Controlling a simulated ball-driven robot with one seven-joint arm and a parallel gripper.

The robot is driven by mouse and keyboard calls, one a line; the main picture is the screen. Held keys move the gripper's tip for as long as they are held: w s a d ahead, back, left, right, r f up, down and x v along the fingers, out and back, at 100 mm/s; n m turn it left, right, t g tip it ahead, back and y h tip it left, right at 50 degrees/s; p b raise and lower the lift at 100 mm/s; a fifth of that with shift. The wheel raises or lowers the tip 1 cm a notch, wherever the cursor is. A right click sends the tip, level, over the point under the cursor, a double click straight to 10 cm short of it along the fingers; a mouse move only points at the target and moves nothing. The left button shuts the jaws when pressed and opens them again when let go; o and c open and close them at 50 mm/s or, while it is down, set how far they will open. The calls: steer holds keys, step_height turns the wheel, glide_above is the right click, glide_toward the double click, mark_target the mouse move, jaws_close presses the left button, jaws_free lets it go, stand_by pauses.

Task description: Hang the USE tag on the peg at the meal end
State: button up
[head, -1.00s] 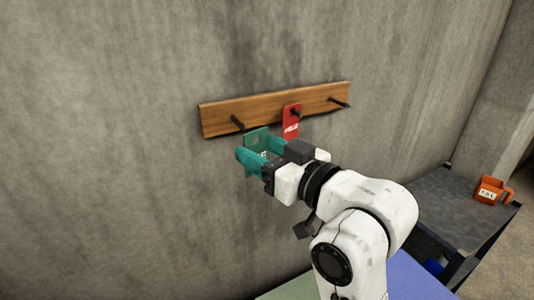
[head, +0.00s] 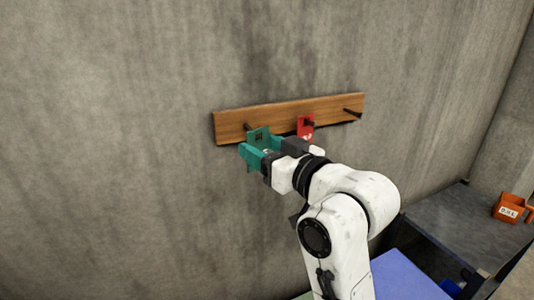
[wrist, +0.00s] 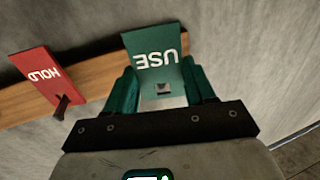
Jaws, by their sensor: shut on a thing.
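The green USE tag (head: 259,134) is in my gripper (head: 252,154), whose teal fingers are shut on it. In the wrist view the USE tag (wrist: 152,62) stands between the fingers (wrist: 160,76), its lettering upside down, with a small pale square low on it. In the head view the tag overlaps the lower edge of the wooden peg board (head: 285,112), beside the left peg (head: 247,127). I cannot tell whether they touch. The red HOLD tag (head: 305,128) hangs on the middle peg (head: 308,122); it also shows in the wrist view (wrist: 42,76). The right peg (head: 352,113) is bare.
The board is on a bare concrete wall (head: 120,150). A dark table (head: 455,230) at the right bears an orange labelled scoop or cup (head: 510,209). A blue surface (head: 400,278) lies below my arm. The space left of the board is clear.

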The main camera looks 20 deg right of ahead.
steer(key=shift+w+f, duration=0.1)
steer(key=shift+w, duration=1.85)
steer(key=o, duration=1.1)
